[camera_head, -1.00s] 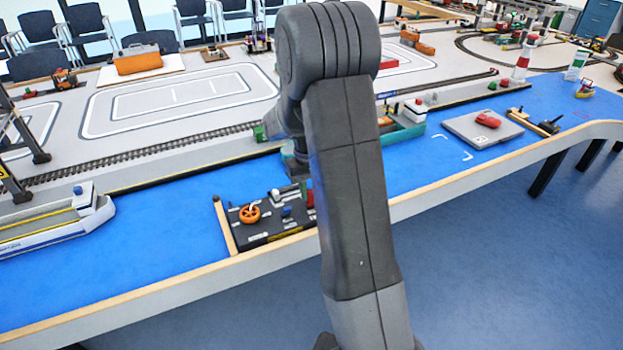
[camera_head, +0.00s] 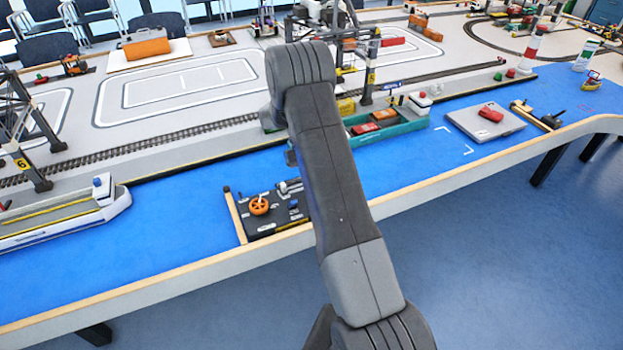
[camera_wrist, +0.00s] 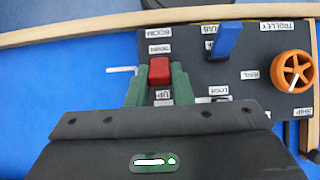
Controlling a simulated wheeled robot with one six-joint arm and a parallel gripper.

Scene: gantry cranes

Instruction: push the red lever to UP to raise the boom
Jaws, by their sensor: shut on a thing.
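The red lever (camera_wrist: 159,71) stands on the black control panel (camera_wrist: 205,70) in the wrist view, between the DOWN label (camera_wrist: 158,48) and the UP label (camera_wrist: 163,95), under the BOOM label (camera_wrist: 160,33). All labels appear upside down. My gripper (camera_wrist: 159,86) has green fingers on both sides of the red lever and is shut on it. The lever's base is hidden. In the head view the panel (camera_head: 262,222) is partly behind my arm, which hides the lever and my gripper.
On the panel are a blue lever (camera_wrist: 224,40) and an orange wheel (camera_wrist: 292,72), right of my gripper in the wrist view. A wooden rail (camera_wrist: 120,23) runs along the table edge. A white boat (camera_head: 75,215) and a teal ship (camera_head: 400,128) lie on the blue surface.

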